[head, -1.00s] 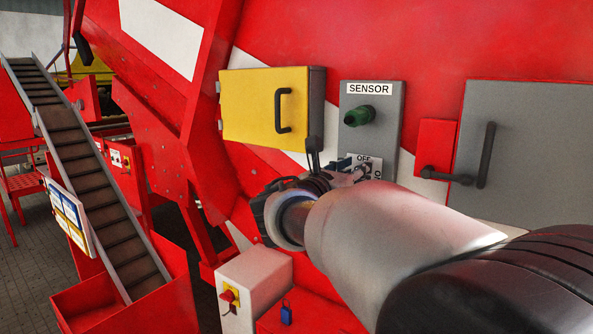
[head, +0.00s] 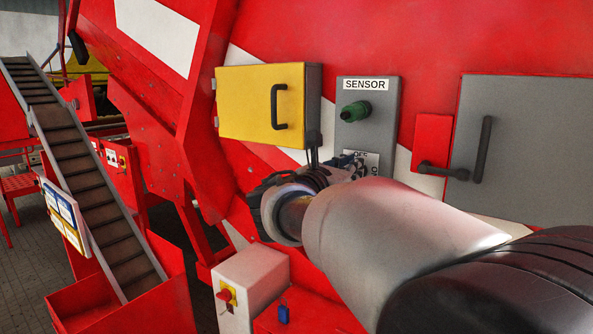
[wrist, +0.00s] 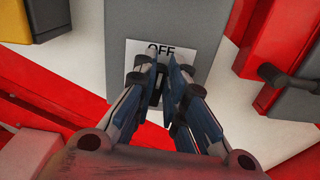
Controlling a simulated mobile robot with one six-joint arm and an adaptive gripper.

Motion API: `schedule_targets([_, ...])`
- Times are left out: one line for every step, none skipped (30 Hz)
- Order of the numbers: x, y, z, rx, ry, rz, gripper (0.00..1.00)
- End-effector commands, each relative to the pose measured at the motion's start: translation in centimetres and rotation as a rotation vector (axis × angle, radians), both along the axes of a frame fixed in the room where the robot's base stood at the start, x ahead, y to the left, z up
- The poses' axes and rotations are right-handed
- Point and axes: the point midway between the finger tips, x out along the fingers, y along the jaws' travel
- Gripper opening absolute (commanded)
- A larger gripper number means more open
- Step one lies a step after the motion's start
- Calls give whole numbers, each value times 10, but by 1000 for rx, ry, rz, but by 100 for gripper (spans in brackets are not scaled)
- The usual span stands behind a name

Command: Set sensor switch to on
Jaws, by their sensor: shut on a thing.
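The grey sensor box (head: 382,117) hangs on the red machine wall, with a SENSOR label and a green lamp (head: 355,111) near its top. Below the lamp is a white switch plate (head: 373,160), partly hidden by my arm in the head view. In the wrist view the plate (wrist: 201,48) reads OFF at its top. My gripper (wrist: 165,72) is at the plate, its two blue fingers close together on the dark switch knob (wrist: 156,93) between them. The fingers hide most of the knob, so I cannot tell its exact angle.
A yellow cabinet (head: 245,103) with a dark handle is left of the sensor box. A grey cabinet (head: 540,150) and a small red box (head: 433,141) are to its right. A white box with a red button (head: 245,280) stands below. A conveyor (head: 85,180) runs at far left.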

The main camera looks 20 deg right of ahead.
Motion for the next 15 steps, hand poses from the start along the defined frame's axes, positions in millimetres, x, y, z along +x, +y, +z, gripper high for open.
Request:
schedule_targets([-1,0,-3,16,-23,0,0])
schedule_targets([-1,-1,-3,28,-38,0,0])
schedule_targets([-1,-1,-4,43,-59,0,0])
schedule_targets([-2,-1,-4,57,-76,0,0])
schedule_targets([-2,-1,-4,72,-95,0,0])
schedule_targets([-3,-2,-5,92,-121,0,0])
schedule_targets([-3,-2,-5,109,-142,0,0])
schedule_targets([-3,-2,-5,124,-163,1,0])
schedule_targets([-4,-3,-6,148,-194,1,0])
schedule_targets([-4,-3,-6,165,-215,1,0])
schedule_targets([-4,-3,-7,183,-238,1,0])
schedule_targets([-5,-4,-7,206,-268,1,0])
schedule_targets([-5,-4,-7,224,-291,1,0])
schedule_targets([-6,-4,-8,241,-313,1,0])
schedule_targets([-6,-5,-8,265,-343,1,0])
